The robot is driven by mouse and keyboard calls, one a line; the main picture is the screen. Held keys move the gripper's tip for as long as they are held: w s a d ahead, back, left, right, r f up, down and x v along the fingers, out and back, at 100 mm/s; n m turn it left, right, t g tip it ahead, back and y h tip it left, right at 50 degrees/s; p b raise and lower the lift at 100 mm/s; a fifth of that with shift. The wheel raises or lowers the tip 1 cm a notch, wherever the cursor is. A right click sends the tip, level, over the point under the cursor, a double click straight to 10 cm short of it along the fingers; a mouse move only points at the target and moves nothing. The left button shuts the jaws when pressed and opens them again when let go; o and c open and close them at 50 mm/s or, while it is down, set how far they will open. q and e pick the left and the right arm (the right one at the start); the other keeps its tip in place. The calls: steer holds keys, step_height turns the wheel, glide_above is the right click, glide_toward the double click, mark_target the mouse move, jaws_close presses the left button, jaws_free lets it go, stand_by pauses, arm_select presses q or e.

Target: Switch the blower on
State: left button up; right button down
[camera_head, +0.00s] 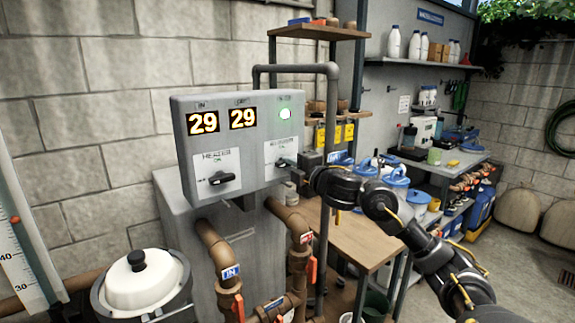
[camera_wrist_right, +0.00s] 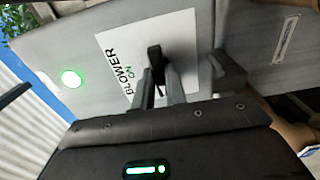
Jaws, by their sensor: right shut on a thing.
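The blower switch is a black knob on a white label at the right of a grey control box (camera_head: 240,130). The knob (camera_wrist_right: 154,58) stands between my right fingertips in the wrist view, beside the words BLOWER ON. My right gripper (camera_wrist_right: 160,80) is shut on this knob. In the head view the right arm comes in from the right and reaches the blower label (camera_head: 280,150). A round lamp (camera_head: 285,114) above it glows green-white; it also glows in the wrist view (camera_wrist_right: 71,78). My left gripper is not in view.
A black heater knob (camera_head: 222,178) sits left on the same box, below two displays reading 29. Brown pipes (camera_head: 220,255) with orange-red handles stand below. A wooden table (camera_head: 350,235) and crowded shelves (camera_head: 425,63) stand at the right. A white-lidded vessel (camera_head: 140,280) is front left.

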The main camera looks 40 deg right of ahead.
steer(key=m+p, duration=0.9)
steer(key=shift+r, duration=0.2)
steer(key=m+p, duration=0.8)
steer(key=p, duration=0.2)
steer(key=shift+f+m, duration=0.1)
steer(key=shift+m, duration=0.3)
steer(key=shift+f+m+p, duration=0.2)
steer(key=shift+m+p, duration=0.2)
steer(key=shift+p, duration=0.1)
steer(key=c, duration=1.3)
jaws_free()
steer(key=shift+r, duration=0.1)
